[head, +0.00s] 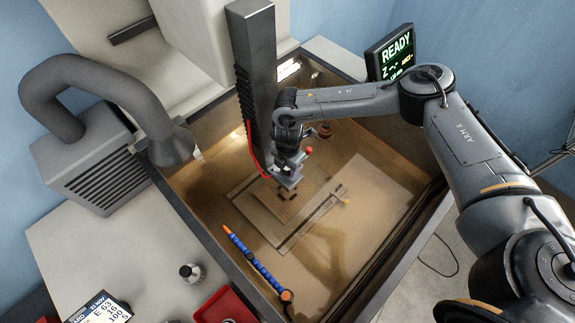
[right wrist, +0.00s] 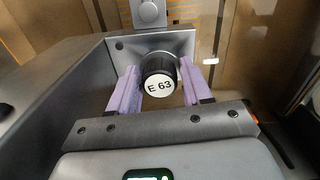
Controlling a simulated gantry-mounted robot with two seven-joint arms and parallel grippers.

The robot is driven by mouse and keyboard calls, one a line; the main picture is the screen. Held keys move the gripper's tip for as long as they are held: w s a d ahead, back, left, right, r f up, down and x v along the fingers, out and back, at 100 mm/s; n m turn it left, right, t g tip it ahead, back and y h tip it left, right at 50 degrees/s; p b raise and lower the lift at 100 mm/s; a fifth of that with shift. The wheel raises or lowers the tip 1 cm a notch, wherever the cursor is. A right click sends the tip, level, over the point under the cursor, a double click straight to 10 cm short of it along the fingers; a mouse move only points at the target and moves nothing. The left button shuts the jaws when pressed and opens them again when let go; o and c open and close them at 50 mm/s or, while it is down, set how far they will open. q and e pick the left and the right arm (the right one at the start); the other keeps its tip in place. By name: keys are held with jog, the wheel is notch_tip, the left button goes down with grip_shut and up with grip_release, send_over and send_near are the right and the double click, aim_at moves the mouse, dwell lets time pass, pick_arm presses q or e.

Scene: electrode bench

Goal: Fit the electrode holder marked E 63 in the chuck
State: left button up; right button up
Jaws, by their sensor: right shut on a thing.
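My right gripper (head: 287,178) is at the lower end of the dark vertical ram (head: 254,60), over the work tank. In the right wrist view its purple fingers (right wrist: 160,82) are shut on the E 63 electrode holder (right wrist: 158,76), one finger on each side. The holder's round white end face, marked E 63, points at the wrist camera. A grey block is right behind the holder; I cannot tell whether it is the chuck or part of the holder, nor whether they touch. In the head view the arm hides the holder. My left gripper is out of view.
The tank's wall (head: 205,240) surrounds the work area. A workpiece plate (head: 265,213) and a blue segmented hose (head: 256,262) are inside. A grey extractor nozzle (head: 168,147) hangs at left. A card (head: 98,311) reading E 63 and a red tray (head: 213,309) lie on the bench. The screen (head: 396,52) reads READY.

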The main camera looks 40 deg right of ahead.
jog(key=shift+f, duration=0.25)
dwell(0.4)
jog(key=shift+f+b, duration=0.45)
jog(key=shift+f, duration=0.2)
jog(key=o, duration=1.7)
